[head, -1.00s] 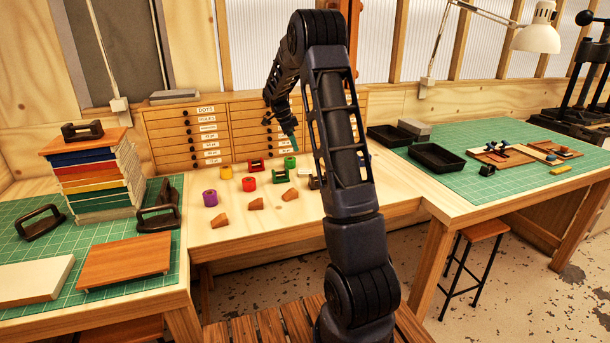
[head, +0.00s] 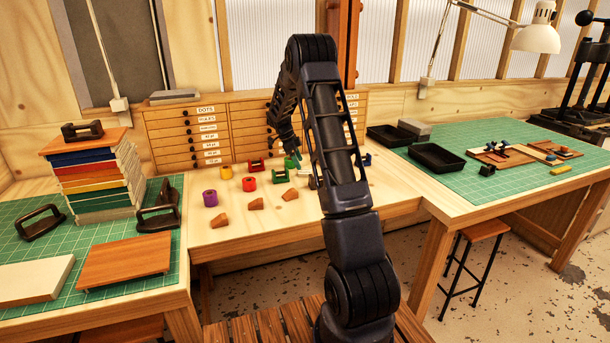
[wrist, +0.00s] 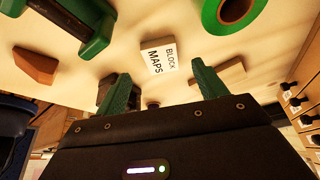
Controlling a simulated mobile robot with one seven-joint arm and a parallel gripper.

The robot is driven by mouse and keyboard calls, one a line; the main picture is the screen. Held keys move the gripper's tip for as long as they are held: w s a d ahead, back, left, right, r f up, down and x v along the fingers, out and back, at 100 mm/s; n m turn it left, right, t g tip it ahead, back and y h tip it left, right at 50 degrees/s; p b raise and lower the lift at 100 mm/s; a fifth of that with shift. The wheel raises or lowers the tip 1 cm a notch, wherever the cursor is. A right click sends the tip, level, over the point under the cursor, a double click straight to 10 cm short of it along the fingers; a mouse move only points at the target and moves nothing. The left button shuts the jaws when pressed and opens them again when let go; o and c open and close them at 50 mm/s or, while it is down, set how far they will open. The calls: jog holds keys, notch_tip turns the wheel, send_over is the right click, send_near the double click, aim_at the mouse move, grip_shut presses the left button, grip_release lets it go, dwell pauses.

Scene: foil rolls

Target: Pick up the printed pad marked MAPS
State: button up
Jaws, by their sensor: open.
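The printed pad (wrist: 158,58) is a small white-faced block reading BLOCK and MAPS in the wrist view. It lies on the pale bench top, beyond and between my gripper's fingertips in the picture. My gripper (wrist: 160,72) has two green fingers spread wide apart with nothing between them. In the head view my gripper (head: 294,162) hangs low over the middle bench among the small objects. I cannot clearly make out the pad there, as my arm covers part of that area.
A green roll (wrist: 232,12), a dark green holder (wrist: 85,22) and a brown wedge (wrist: 35,66) lie around the pad. A wooden block (wrist: 228,76) is near the right finger. Drawers (head: 208,145) stand behind the bench. Stacked boards (head: 98,180) stand at left.

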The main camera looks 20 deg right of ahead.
aim_at(304, 171)
jog(key=x, duration=0.5)
jog(key=shift+d, duration=0.15)
jog(key=shift+r, duration=0.1)
jog(key=c, duration=1.1)
